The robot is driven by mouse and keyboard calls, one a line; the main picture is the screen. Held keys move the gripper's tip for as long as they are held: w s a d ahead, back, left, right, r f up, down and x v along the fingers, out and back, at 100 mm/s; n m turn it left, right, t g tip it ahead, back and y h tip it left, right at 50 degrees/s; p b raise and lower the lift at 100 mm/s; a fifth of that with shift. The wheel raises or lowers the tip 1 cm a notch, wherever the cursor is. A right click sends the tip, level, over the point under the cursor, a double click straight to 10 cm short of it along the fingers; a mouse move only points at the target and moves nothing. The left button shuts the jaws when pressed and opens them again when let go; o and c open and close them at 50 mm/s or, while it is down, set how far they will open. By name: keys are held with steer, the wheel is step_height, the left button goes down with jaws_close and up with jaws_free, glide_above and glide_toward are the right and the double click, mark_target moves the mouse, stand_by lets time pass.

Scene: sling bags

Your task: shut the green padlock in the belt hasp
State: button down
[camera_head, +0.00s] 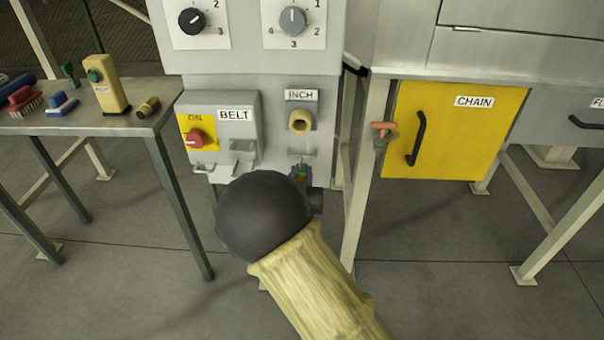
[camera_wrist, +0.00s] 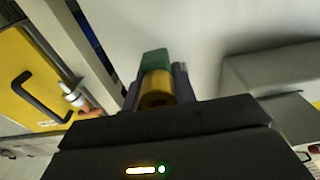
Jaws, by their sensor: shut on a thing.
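My gripper (camera_head: 301,176) is shut on a small green thing that looks like the green padlock (camera_head: 300,170), just below the INCH box. In the wrist view the padlock (camera_wrist: 155,59) shows a green part and a brass-yellow part between the fingers (camera_wrist: 158,85). Its shackle cannot be made out. The grey BELT box (camera_head: 247,133) is up and left of my gripper, with a red knob (camera_head: 196,138) on a yellow plate. Small grey fittings (camera_head: 242,146) sit on its front and lower edge; which is the hasp is unclear. The padlock appears apart from them.
An INCH fitting with a brass-coloured ring (camera_head: 300,122) sits right of the BELT box. A yellow CHAIN door (camera_head: 455,132) with a black handle is at right, beside an orange-handled valve (camera_head: 383,129). A bench (camera_head: 100,122) with brushes and a yellow box stands at left.

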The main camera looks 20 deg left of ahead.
mark_target(301, 178)
steer(key=shift+b+v, duration=0.3)
steer(key=shift+v, duration=2)
steer(key=w+d+f+m+h, duration=0.1)
steer(key=d+f, duration=0.4)
steer(key=d, duration=0.6)
steer(key=w+d+f+m+h, duration=0.2)
steer(key=d+f+m+h, duration=0.1)
steer(key=d, duration=0.7)
steer(key=w+d+f+m+h, duration=0.1)
steer(key=d+f+m+h, duration=0.1)
steer(key=d+f+h, duration=0.4)
steer(key=d, duration=0.5)
steer(key=shift+w+d+f, duration=0.35)
steer(key=shift+w, duration=0.05)
steer(key=shift+a, duration=0.1)
